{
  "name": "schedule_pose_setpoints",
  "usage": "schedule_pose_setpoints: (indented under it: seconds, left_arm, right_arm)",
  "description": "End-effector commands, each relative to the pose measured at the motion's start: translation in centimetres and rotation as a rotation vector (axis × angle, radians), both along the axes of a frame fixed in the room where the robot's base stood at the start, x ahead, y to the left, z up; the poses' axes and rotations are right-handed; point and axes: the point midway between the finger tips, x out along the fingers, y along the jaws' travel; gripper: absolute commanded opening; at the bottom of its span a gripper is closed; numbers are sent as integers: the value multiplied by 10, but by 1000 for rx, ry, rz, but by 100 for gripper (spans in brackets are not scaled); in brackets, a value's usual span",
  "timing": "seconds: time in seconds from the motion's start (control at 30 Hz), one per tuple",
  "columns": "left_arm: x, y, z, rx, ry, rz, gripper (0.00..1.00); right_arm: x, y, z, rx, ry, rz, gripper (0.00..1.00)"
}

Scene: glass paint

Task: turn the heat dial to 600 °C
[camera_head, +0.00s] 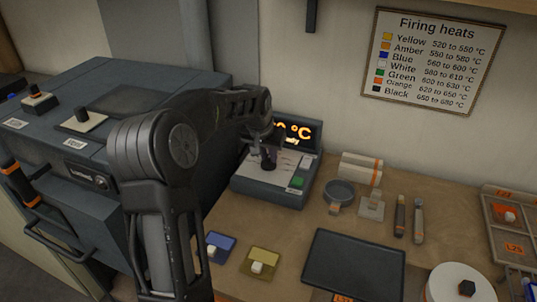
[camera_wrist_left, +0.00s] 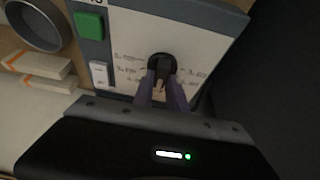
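The heat dial (camera_wrist_left: 161,66) is a black round knob on the pale sloped face of the control box (camera_head: 262,190). Printed marks ring it, too small to read. My left gripper (camera_wrist_left: 163,82) reaches the dial, with its two fingers on either side of the knob and seemingly closed on it. In the head view the left gripper (camera_head: 265,150) is over the box and partly hides the dial. The display (camera_head: 298,132) glows orange; my arm covers most of its number, leaving "0 °C" and a smaller line below. My right gripper is not in view.
A green button (camera_wrist_left: 90,25) and a white switch (camera_wrist_left: 100,73) sit beside the dial. A grey round dish (camera_head: 340,192), pale blocks (camera_head: 360,169) and a dark tray (camera_head: 352,262) lie right of the box. A firing heats chart (camera_head: 432,60) hangs on the wall.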

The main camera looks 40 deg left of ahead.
Motion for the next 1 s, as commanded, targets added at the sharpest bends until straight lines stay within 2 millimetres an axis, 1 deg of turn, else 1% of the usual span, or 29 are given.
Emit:
schedule_pose_setpoints:
  seconds: [0.03, 0.2, 0.23, 0.47, 0.57, 0.73, 1.0]
  left_arm:
    - [0, 0, 0, 0, -1, 0, 23]
    - [0, 0, 0, 0, 0, 0, 37]
    - [0, 0, 0, 0, 0, 0, 38]
    - [0, 0, 0, 0, 0, 0, 38]
    - [-1, 0, 3, 1, 0, 0, 38]
    - [-8, -2, 21, 1, -3, 1, 38]
    - [-24, -7, 61, 2, -3, 0, 38]
  right_arm:
    - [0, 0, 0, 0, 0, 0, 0]
    - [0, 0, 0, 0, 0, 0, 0]
    - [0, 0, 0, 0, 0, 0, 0]
    - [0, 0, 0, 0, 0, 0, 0]
    - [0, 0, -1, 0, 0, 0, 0]
    - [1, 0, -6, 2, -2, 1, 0]
    - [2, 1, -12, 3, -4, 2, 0]
